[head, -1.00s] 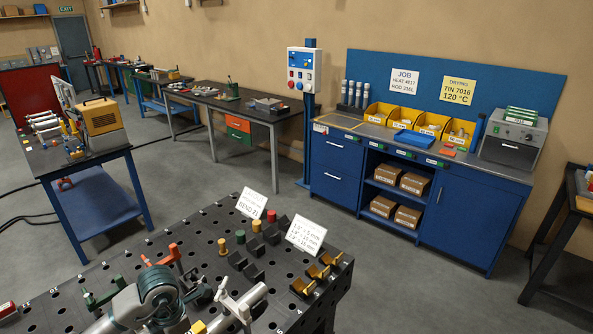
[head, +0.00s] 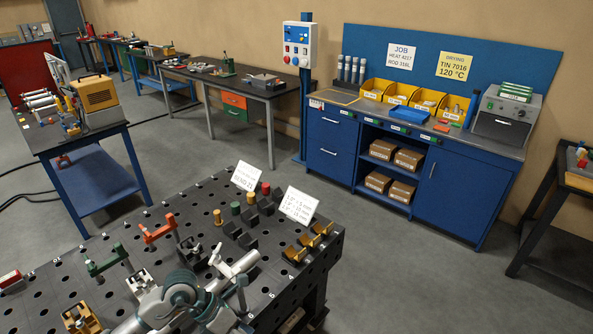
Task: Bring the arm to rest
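One of my arms shows at the bottom centre of the head view as grey and teal links with a rounded joint, over the near part of the black perforated fixture table (head: 110,236). I cannot make out fingertips on it, and no other arm of mine shows.
The table carries a red clamp (head: 159,232), a green clamp (head: 108,261), black blocks, yellow-black holders (head: 309,241) and sign cards (head: 299,205). A blue cabinet bench (head: 460,185) stands behind, a side table (head: 85,140) at left. Grey floor between is clear.

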